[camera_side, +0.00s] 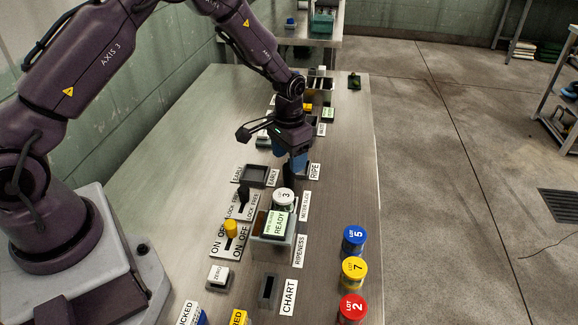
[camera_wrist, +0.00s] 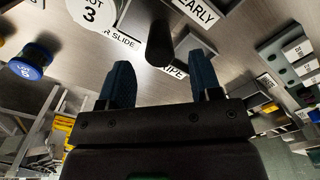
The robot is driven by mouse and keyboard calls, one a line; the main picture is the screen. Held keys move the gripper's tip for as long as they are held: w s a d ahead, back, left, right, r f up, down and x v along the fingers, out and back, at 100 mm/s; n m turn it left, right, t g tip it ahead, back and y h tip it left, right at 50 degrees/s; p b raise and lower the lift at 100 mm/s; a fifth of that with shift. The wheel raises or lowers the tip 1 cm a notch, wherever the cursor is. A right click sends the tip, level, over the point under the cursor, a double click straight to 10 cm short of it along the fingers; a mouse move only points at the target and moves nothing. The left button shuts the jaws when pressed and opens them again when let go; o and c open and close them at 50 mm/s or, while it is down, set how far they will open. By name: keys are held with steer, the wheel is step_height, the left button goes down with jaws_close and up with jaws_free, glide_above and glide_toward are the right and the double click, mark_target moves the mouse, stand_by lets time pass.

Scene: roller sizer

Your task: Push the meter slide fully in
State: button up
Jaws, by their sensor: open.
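The meter slide's label (camera_side: 305,203) lies on the bench right of a white round lot 3 piece (camera_side: 284,197). A dark upright knob (camera_wrist: 160,42), apparently the slide's handle, stands beside the partly hidden slide label (camera_wrist: 120,38) in the wrist view. My gripper (camera_wrist: 164,82) is open, its two blue fingers apart, with the knob showing in line with the gap between them. In the side view my gripper (camera_side: 289,162) points down just behind the lot 3 piece. The slide's body and how far in it sits are hidden. I cannot tell whether the fingers touch the knob.
A lit READY display box (camera_side: 278,225) stands in front of the lot 3 piece. An empty EARLY tray (camera_side: 256,176), a lock lever (camera_side: 243,195) and a yellow switch (camera_side: 230,229) are to the left. Blue (camera_side: 354,240), yellow (camera_side: 353,271) and red (camera_side: 352,307) lot pieces stand along the right edge.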

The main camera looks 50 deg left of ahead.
mark_target(284, 193)
steer(key=shift+f, duration=1.7)
jaws_close()
steer(key=s+d, duration=0.5)
jaws_free()
